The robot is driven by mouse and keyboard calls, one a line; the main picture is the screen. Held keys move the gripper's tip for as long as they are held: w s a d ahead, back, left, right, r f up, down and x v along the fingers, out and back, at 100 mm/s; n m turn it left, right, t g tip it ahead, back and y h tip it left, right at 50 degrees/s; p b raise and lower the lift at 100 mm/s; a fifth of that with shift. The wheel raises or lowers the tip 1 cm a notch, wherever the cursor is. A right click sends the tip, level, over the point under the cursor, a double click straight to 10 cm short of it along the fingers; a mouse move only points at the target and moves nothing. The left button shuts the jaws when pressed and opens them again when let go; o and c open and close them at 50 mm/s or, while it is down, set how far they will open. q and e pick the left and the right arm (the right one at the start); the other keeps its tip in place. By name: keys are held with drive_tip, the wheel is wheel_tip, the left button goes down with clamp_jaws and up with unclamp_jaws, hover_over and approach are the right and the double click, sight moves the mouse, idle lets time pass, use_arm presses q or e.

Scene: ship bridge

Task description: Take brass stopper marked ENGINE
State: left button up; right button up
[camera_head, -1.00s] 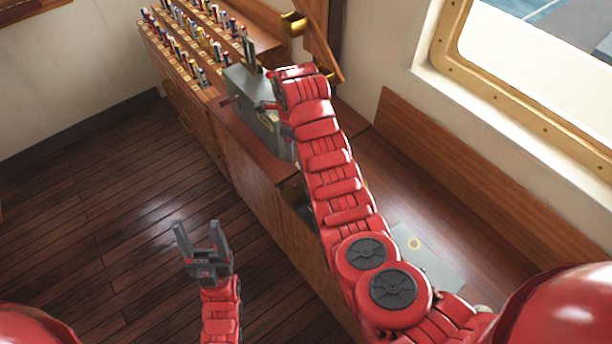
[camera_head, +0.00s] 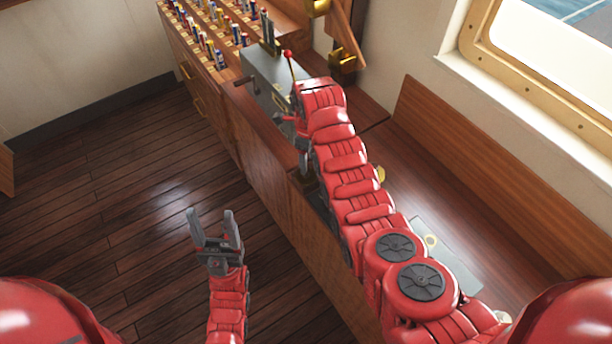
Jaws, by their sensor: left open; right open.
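No marking that reads ENGINE can be made out. A small brass-yellow piece (camera_head: 381,174) shows at the right edge of my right arm over the counter, partly hidden by it. I cannot tell whether either is the stopper. My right gripper (camera_head: 304,160) is mostly hidden under its wrist, pointing down at the counter's front edge near a dark opening; only a dark part of it shows. My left gripper (camera_head: 212,217) is open and empty above the wooden floor, left of the counter and apart from it.
A grey metal box (camera_head: 268,75) with a crank and a red-knobbed lever (camera_head: 288,54) stands on the counter beyond my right wrist. Several small coloured cylinders (camera_head: 212,45) stand in rows behind it. Brass brackets (camera_head: 343,62) are at the wall. The floor (camera_head: 120,200) at left is clear.

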sight(306, 176)
drive_tip(key=shift+f+p, duration=0.25)
drive_tip(key=shift+p, duration=0.1)
drive_tip(key=f, duration=0.1)
drive_tip(key=f+p, duration=0.1)
drive_tip(key=f, duration=0.1)
drive_tip(key=shift+a, duration=0.3)
drive_tip(key=shift+f, duration=0.85)
clamp_jaws()
